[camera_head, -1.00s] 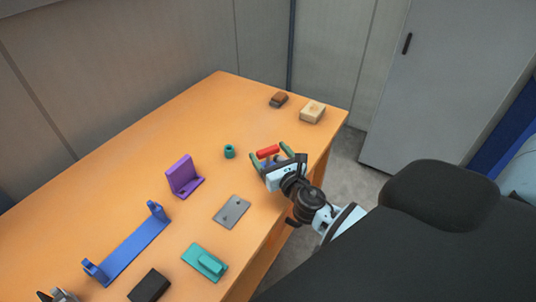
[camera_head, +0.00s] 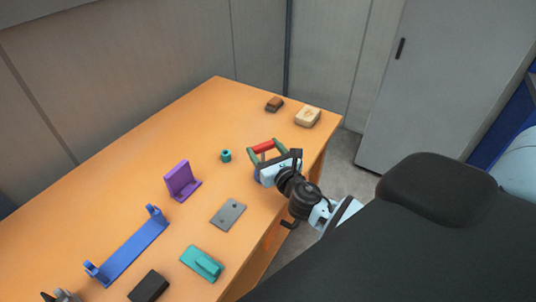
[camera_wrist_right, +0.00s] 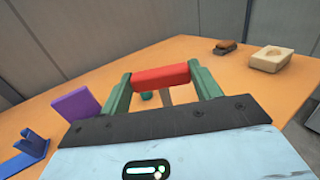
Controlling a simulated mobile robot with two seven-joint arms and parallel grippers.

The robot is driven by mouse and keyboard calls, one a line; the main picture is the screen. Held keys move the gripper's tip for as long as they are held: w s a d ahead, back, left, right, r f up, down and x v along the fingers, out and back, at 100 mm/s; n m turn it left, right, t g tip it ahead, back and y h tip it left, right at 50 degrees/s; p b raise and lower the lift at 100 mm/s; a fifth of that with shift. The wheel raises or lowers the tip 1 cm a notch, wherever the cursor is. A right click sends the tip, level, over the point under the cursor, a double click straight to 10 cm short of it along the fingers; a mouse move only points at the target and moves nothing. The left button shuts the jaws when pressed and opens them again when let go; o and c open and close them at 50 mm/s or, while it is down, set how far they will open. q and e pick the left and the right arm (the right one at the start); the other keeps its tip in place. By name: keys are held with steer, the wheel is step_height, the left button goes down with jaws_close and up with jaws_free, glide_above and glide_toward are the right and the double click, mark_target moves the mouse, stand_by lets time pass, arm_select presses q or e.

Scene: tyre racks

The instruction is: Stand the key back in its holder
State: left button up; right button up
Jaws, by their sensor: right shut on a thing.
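The key's red handle (camera_head: 263,147) lies crosswise between the green fingers of my right gripper (camera_head: 265,150), which is shut on it. In the right wrist view the handle (camera_wrist_right: 160,75) spans the gap between both fingertips (camera_wrist_right: 161,78). A thin greyish strip below it may be the key's shaft; most of it is hidden. A small teal cylinder (camera_head: 226,155), which looks like the holder, stands on the table left of the gripper, apart from it. It shows partly in the wrist view (camera_wrist_right: 146,96) below the handle. My left gripper (camera_head: 62,296) is barely visible at the bottom left edge.
A wooden block (camera_head: 307,117) and a brown block (camera_head: 274,104) lie at the far end. A purple bracket (camera_head: 183,181), grey plate (camera_head: 228,214), blue stand (camera_head: 130,246), teal block (camera_head: 202,262) and black block (camera_head: 149,285) occupy the nearer table. The table around the teal cylinder is clear.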

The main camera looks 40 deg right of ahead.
steer(key=s+a, duration=0.8)
steer(key=s, duration=0.5)
steer(key=shift+r, duration=0.35)
